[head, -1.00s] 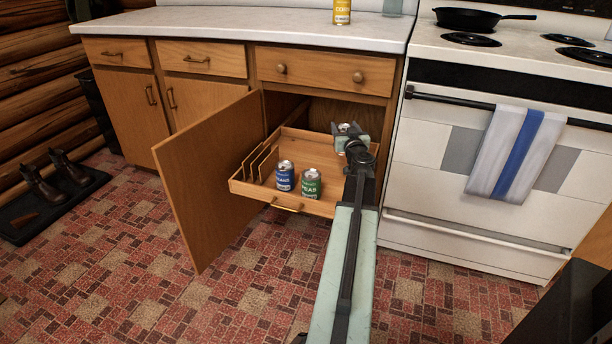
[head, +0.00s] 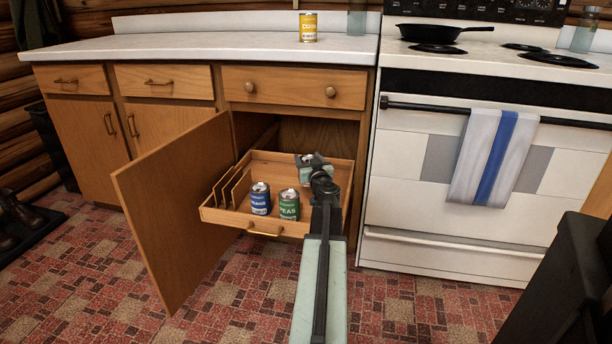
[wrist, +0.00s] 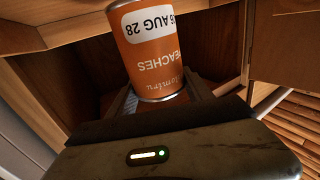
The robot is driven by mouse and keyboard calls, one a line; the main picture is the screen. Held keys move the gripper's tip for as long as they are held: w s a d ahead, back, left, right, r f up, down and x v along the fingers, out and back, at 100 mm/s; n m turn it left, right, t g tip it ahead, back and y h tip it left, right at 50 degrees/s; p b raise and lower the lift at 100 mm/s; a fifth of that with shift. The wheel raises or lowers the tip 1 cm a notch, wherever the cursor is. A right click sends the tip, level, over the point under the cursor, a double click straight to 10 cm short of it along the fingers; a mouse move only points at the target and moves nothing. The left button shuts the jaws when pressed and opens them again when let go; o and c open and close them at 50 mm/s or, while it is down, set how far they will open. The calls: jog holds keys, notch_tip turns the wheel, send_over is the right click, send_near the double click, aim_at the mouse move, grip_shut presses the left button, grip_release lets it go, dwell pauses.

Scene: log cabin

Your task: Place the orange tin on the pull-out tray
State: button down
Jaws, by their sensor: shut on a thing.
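The orange tin (wrist: 150,50) has a peaches label, upside down in the wrist view. My gripper (wrist: 165,98) is shut on it. In the head view my gripper (head: 312,164) is over the rear right part of the pull-out tray (head: 224,217), and only the tin's top (head: 307,158) shows, the rest hidden by my gripper. I cannot tell whether the tin touches the tray floor. A blue tin (head: 260,199) and a green peas tin (head: 289,205) stand upright near the tray's front, left of my arm.
The cabinet door (head: 175,210) stands open left of the tray. Thin dividers (head: 228,187) stand at the tray's left side. The stove (head: 420,220) is close on the right. A yellow tin (head: 308,27) stands on the counter (head: 215,49). The tray's middle behind the two tins looks clear.

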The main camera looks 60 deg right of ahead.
notch_tip(320, 180, down, 4)
jog(key=b, duration=0.3)
jog(key=shift+r, duration=0.3)
jog(key=shift+c, duration=2.1)
grip_release()
jog(key=v, duration=0.7)
jog(key=shift+s+a, duration=0.2)
